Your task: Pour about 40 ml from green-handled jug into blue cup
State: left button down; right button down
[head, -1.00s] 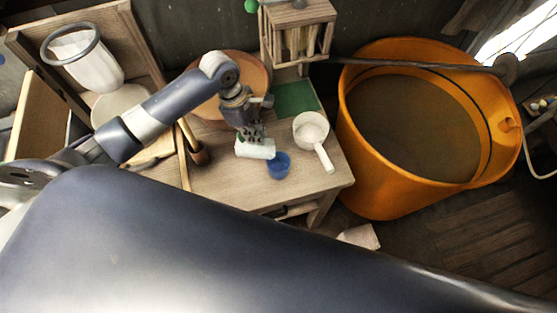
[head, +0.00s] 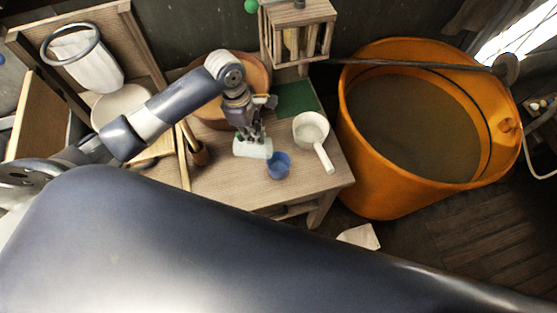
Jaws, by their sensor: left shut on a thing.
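The jug (head: 255,150) is a small white vessel held by my left gripper (head: 250,134) above the wooden table. A little green shows at its handle, which the gripper mostly hides. My left gripper is shut on the jug. The blue cup (head: 278,166) stands on the table just to the right of the jug, close to its right end. I cannot tell whether the two touch, how tilted the jug is, or how much liquid is in either. My right gripper is not in view.
A white dipper (head: 312,130) with a long handle lies right of the cup, near a green mat (head: 295,99). A terracotta bowl (head: 212,112) stands behind my left arm. A large orange vat (head: 375,185) is right of the table (head: 240,192). The table's front is clear.

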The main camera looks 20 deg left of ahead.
pick_arm(q)
jog(key=shift+d+r+y, duration=0.15)
jog(key=shift+d+y, duration=0.15)
jog(key=shift+y, duration=0.1)
dwell(0.3)
jog(key=shift+a, duration=0.3)
jog(key=a+h, duration=0.1)
jog(key=a+f+h, duration=0.1)
jog(key=h, duration=0.1)
jog(key=shift+s+f, duration=0.1)
jog(key=shift+f, duration=0.15)
jog(key=shift+a+t+h, duration=0.3)
jog(key=shift+a+h, duration=0.05)
jog(key=shift+h, duration=0.05)
jog(key=shift+a+r+h, duration=0.1)
jog(key=shift+h, duration=0.2)
